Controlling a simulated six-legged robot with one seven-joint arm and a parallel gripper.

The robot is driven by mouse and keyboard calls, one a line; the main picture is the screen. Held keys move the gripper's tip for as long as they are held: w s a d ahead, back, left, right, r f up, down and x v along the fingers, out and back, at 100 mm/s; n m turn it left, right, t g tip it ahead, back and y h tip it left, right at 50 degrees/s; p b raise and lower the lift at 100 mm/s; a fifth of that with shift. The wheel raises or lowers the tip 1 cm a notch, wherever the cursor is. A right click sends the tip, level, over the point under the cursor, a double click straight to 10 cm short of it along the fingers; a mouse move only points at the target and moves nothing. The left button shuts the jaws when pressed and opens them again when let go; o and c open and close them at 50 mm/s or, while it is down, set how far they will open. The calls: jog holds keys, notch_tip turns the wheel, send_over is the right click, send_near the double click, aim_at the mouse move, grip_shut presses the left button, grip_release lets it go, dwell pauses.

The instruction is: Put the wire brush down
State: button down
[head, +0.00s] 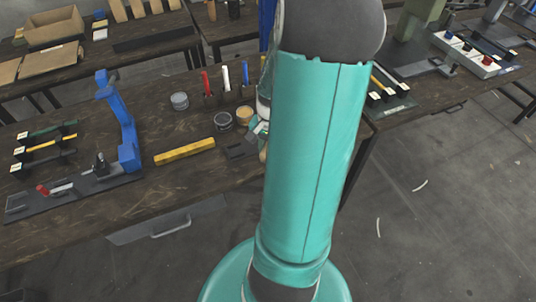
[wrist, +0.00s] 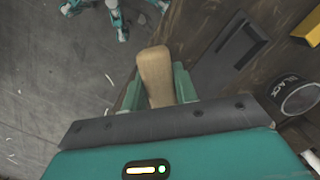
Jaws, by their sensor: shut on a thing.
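The wire brush (wrist: 155,75) shows in the wrist view as a pale wooden handle. It sits between the two teal fingers of my gripper (wrist: 158,90), which is shut on it. The bristle end is hidden behind the gripper body. The handle is over the bench's edge, with the grey floor to its left. In the head view my arm hides most of the gripper and brush; a bit of the gripper (head: 258,128) shows beside the arm.
A flat black holder (wrist: 235,45) lies on the dark wooden bench beside the gripper. A can labelled BLACK (wrist: 298,97) is close on the right. A yellow bar (head: 185,151), several small tins and a blue press (head: 123,125) stand further left on the bench.

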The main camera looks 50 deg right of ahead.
jog(key=shift+f, duration=1.5)
jog(key=shift+f, duration=0.2)
jog(key=shift+a+f, duration=0.1)
